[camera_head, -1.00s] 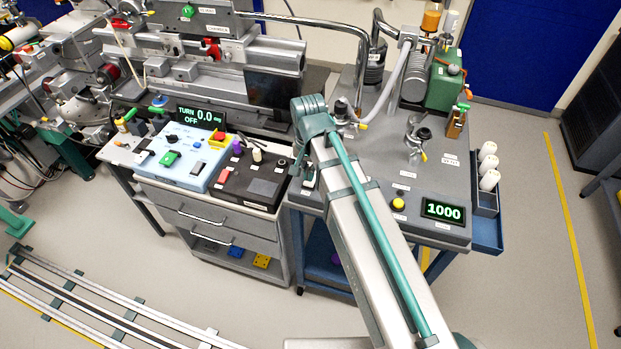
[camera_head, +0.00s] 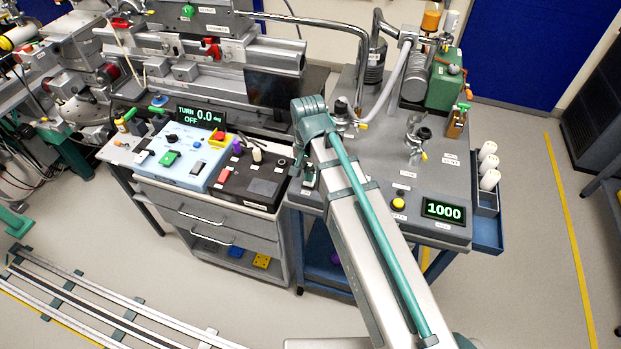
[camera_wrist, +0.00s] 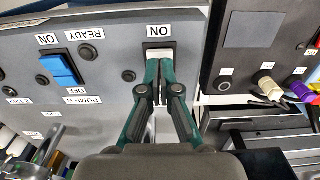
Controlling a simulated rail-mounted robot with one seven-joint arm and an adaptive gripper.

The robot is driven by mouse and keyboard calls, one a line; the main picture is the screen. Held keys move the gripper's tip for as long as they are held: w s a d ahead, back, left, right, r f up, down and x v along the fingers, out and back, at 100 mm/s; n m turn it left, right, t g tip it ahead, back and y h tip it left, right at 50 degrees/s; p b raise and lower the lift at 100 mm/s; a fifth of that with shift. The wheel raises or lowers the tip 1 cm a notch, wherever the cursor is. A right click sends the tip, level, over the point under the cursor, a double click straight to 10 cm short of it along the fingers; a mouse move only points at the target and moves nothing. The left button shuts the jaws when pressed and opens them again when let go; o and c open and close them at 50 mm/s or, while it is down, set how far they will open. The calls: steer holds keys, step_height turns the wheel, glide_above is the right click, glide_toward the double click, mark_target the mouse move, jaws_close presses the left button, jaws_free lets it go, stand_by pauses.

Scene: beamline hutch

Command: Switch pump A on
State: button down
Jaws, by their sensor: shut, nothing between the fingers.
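In the wrist view a pale rocker switch (camera_wrist: 160,53) sits on a grey panel (camera_wrist: 115,65), beside an upside-down ON label. My gripper (camera_wrist: 160,68) is shut and empty, with its fingertips at this switch, covering part of it. I cannot tell whether they touch it. Any name label below this switch is hidden by my gripper, so I cannot read "pump A". To its left is a blue rocker switch (camera_wrist: 64,68) with ON and OFF labels and a PUMP B label. In the head view my arm hides most of the switch area.
In the head view, a display reading 1000 (camera_head: 443,210) and a yellow button (camera_head: 398,204) are on the grey cart top, right of my arm. A drawer cabinet (camera_head: 205,219) stands to the left.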

steer(key=shift+f+b, duration=0.4)
steer(key=shift+f, duration=0.55)
stand_by(0.5)
steer(key=shift+r, duration=0.2)
steer(key=shift+r+p, duration=2.75)
steer(key=shift+r, duration=0.6)
